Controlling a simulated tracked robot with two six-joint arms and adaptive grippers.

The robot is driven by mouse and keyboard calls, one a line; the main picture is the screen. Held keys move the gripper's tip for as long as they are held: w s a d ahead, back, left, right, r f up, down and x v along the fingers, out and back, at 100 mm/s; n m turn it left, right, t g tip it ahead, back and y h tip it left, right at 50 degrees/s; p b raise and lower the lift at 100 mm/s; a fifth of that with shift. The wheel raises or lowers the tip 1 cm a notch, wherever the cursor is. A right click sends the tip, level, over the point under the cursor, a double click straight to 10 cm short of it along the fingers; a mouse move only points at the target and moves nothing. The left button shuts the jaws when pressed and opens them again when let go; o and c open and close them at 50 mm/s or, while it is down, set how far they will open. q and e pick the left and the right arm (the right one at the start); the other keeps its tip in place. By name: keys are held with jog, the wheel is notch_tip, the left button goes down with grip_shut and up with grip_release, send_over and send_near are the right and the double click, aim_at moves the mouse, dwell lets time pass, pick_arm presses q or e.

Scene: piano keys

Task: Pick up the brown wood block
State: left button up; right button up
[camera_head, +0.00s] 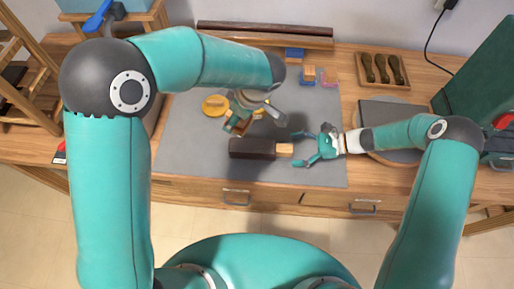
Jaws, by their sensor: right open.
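A dark brown wood block (253,148) lies on the grey mat (190,165) near the table's front. A lighter wood piece (285,150) shows at its right end. My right gripper (302,149) is open just right of that end, its fingers spread on either side of the piece's line. I cannot tell if it touches the piece. My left gripper (242,118) hangs above and behind the block, partly hidden by its own wrist. I cannot tell whether it is open or shut.
A yellow round object (215,105) lies left of my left gripper. Small blocks (309,74) and a pink shape (331,77) are at the back. A wooden tray (383,84) holds dark objects. A dark green box (480,85) stands at right. The mat's front left is clear.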

aim_at(280, 150)
jog(key=shift+x, duration=2.7)
jog(key=shift+w+d+f, duration=0.1)
jog(key=shift+w, duration=0.05)
jog(key=shift+c, duration=0.3)
jog(key=c, duration=1.3)
